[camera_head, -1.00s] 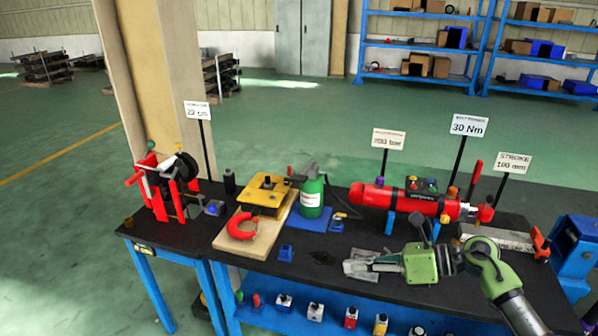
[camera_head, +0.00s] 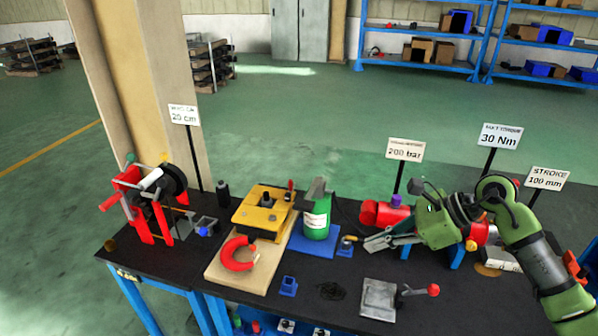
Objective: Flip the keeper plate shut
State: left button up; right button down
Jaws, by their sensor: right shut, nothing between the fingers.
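No part is labelled as the keeper plate, and I cannot tell for certain which one it is. A grey plate-like block (camera_head: 378,299) with a red-knobbed lever (camera_head: 419,291) lies at the bench's front edge. A yellow plate (camera_head: 263,211) stands on a wooden board (camera_head: 226,265) behind a red C-shaped shackle (camera_head: 238,254). My right gripper (camera_head: 374,242) is shut and empty. It points left above the bench, behind the grey block in the picture, and overlaps the red cylinder (camera_head: 378,214). My left gripper is not in view.
A red winch frame (camera_head: 150,205) stands at far left. Sign posts (camera_head: 399,176) rise behind.

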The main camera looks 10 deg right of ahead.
aim_at(291, 186)
jog(key=i, duration=1.3)
